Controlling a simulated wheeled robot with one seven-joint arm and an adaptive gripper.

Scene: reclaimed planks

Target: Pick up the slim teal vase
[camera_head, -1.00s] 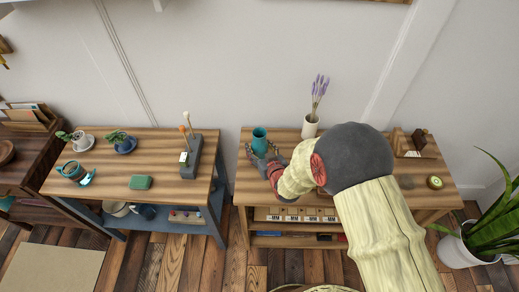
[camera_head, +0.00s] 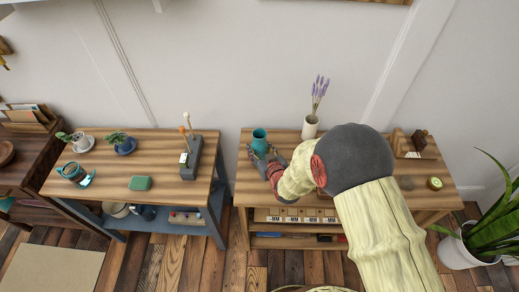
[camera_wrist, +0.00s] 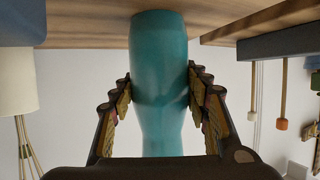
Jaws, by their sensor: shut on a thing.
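The slim teal vase (camera_head: 260,140) stands near the left end of the right wooden table. It fills the middle of the wrist view (camera_wrist: 159,80), between the two fingers. My gripper (camera_head: 262,155) reaches it from the right and front in the head view. In the wrist view my gripper (camera_wrist: 155,105) has one finger on each side of the vase, shut on it. The vase's base looks close to the tabletop; whether it touches cannot be told. My gripper hides its lower part in the head view.
A white vase with lavender (camera_head: 310,127) stands behind my arm on the right table (camera_head: 250,192). A wooden holder (camera_head: 402,140) and a halved kiwi-like fruit (camera_head: 435,183) lie to the right. A gap separates the left table (camera_head: 100,180), with a grey block (camera_head: 191,158).

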